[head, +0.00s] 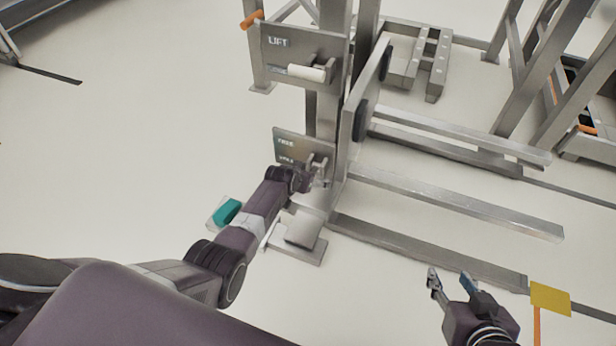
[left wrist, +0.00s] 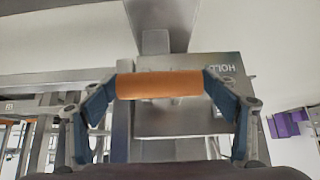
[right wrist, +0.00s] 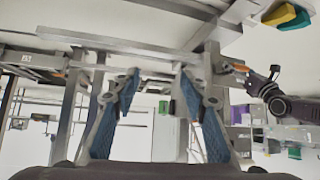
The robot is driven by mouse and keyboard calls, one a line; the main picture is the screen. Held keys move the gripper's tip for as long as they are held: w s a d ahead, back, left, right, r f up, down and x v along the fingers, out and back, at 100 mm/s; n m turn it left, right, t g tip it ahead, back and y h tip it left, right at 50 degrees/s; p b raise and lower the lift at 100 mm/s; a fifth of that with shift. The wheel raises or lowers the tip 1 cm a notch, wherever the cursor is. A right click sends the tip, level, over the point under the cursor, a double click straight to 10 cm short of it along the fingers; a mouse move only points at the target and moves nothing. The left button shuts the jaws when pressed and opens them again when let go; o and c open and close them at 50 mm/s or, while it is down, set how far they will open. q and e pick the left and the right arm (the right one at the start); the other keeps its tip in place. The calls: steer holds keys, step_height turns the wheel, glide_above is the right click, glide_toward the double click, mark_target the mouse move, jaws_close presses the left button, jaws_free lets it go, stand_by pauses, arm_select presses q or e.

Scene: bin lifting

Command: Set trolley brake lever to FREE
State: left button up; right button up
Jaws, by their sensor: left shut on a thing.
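The brake panel (head: 290,145) is a grey plate low on the trolley post, with a FREE label above a lower label that my left arm partly covers. In the left wrist view, part of the plate (left wrist: 185,122) shows a HOLD label at its upper right. My left gripper (head: 320,172) is at this panel, its fingers shut on the orange lever grip (left wrist: 158,84), one finger at each end. The lever is mostly hidden in the head view. My right gripper (head: 455,283) is open and empty, low on the right; its spread fingers also show in the right wrist view (right wrist: 158,85).
A LIFT panel (head: 290,50) with a white handle (head: 306,74) is above the brake panel. Fork beams (head: 460,205) extend right from the post. A teal block (head: 228,211) is beside my left arm; a yellow plate (head: 550,299) is near my right gripper.

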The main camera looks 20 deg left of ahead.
arm_select(q)
steer(key=shift+w+r+p, duration=0.25)
steer(key=shift+r+p, duration=0.2)
steer(key=shift+w+r, duration=0.25)
steer(key=shift+r, duration=0.15)
arm_select(e)
steer(key=s+d+f+g+h, duration=0.1)
steer(key=s+d+f+g, duration=0.1)
steer(key=s, duration=0.4)
steer(key=shift+s+d+f+g, duration=0.15)
steer(key=shift+s+f+g, duration=0.25)
steer(key=shift+f+g, duration=0.55)
steer(key=shift+f, duration=0.1)
arm_select(q)
steer(key=o, duration=1.5)
steer(key=shift+o, duration=1)
steer(key=shift+s, duration=0.1)
steer(key=shift+f, duration=0.25)
steer(key=shift+s, duration=0.15)
arm_select(e)
steer(key=shift+s, duration=0.1)
arm_select(q)
steer(key=shift+s, duration=0.1)
steer(key=v, duration=1.1)
steer(key=shift+s+r, duration=0.2)
steer(key=shift+r, duration=0.2)
